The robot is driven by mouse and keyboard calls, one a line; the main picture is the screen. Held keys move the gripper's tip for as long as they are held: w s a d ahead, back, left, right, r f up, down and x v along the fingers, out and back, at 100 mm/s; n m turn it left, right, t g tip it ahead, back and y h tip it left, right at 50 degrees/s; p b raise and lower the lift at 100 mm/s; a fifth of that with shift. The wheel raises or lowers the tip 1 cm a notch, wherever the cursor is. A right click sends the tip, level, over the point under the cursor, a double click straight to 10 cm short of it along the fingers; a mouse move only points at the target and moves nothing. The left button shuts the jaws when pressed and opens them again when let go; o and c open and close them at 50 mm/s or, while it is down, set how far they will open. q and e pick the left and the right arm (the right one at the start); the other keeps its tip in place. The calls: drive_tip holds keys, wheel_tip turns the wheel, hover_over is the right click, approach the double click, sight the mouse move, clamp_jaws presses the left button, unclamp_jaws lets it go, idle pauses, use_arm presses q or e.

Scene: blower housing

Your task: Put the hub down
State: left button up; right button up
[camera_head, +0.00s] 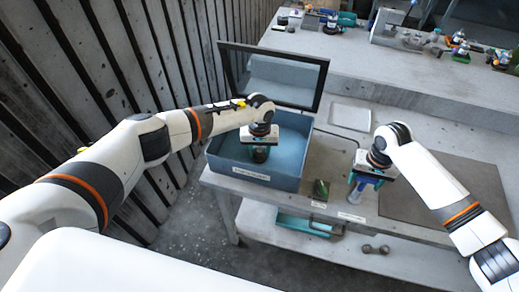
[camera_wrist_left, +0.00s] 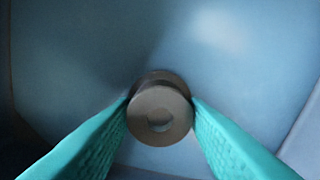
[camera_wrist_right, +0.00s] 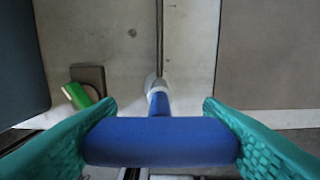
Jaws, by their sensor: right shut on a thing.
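The hub (camera_wrist_left: 160,112), a grey-brown round part with a central hole, is between the two green fingers of my left gripper (camera_wrist_left: 160,100). In the head view my left gripper (camera_head: 260,143) is low inside the blue bin (camera_head: 225,165), with the dark hub (camera_head: 260,154) below it. The fingertips look to be against the hub's sides; whether they grip it, or it rests on the bin floor, I cannot tell. My right gripper (camera_wrist_right: 160,125) is shut on a blue T-shaped tool (camera_wrist_right: 160,142); in the head view that gripper (camera_head: 362,183) is over the bench.
The bin has a label on its front and a dark-framed panel (camera_head: 320,85) behind it. A small green item (camera_head: 320,190) lies on the bench between bin and right gripper. A grey mat (camera_head: 420,205) is at right. A lower shelf (camera_head: 350,255) holds a teal tray.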

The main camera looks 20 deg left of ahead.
sight(260, 152)
use_arm(q)
drive_tip(key=shift+o, duration=1.4)
wheel_tip(260, 152, up, 12)
drive_tip(key=shift+r, duration=0.15)
use_arm(e)
drive_tip(key=shift+w+r, duration=0.15)
drive_tip(key=shift+r, duration=2.4)
